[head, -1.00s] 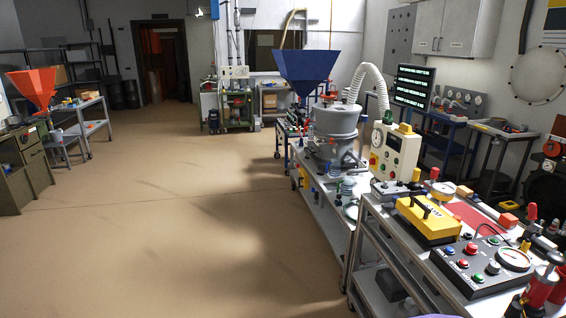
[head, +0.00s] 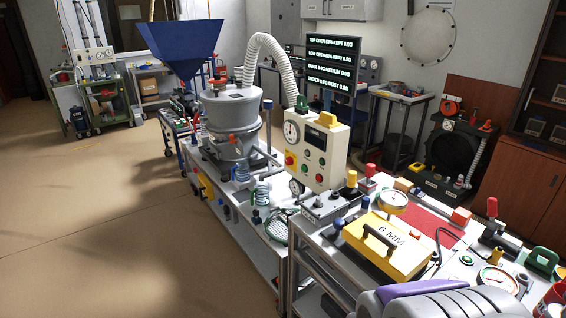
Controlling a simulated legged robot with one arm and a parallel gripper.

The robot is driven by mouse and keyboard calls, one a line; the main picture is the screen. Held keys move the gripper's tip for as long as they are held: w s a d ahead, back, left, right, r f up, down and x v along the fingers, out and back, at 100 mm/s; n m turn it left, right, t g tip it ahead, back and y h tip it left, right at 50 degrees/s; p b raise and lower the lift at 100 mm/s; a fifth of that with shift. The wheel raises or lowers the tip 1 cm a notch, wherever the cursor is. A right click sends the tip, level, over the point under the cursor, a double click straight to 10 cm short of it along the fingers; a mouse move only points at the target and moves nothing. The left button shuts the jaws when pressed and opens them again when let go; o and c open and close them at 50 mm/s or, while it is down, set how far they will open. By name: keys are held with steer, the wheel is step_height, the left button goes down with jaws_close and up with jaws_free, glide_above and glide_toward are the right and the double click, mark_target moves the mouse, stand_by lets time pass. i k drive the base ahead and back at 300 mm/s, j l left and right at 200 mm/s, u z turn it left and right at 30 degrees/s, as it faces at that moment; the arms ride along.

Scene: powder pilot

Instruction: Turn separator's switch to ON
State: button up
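The separator appears to be the grey drum machine (head: 231,122) on the metal bench, with a white ribbed hose (head: 273,52) rising from its top. To its right stands a cream control box (head: 315,150) with a round gauge, a small dark display, a red knob (head: 290,160), green buttons and a yellow top piece. Which of these is the switch, and its position, is too small to tell. My gripper is not clearly in view; a grey and purple part, probably mine, shows at the bottom right.
A yellow case marked 6 MM (head: 385,250) and a dial gauge (head: 393,201) sit on the near bench. A black display with green text (head: 332,70) stands behind the control box. A blue hopper (head: 182,45) stands beyond the separator. Open floor (head: 100,240) lies left.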

mark_target(289, 162)
steer(key=i+j+u, duration=0.1)
steer(key=i+j, duration=0.9)
steer(key=i, duration=0.25)
steer(key=i+j+u, duration=0.15)
steer(key=i+j, duration=0.35)
steer(key=i, duration=0.15)
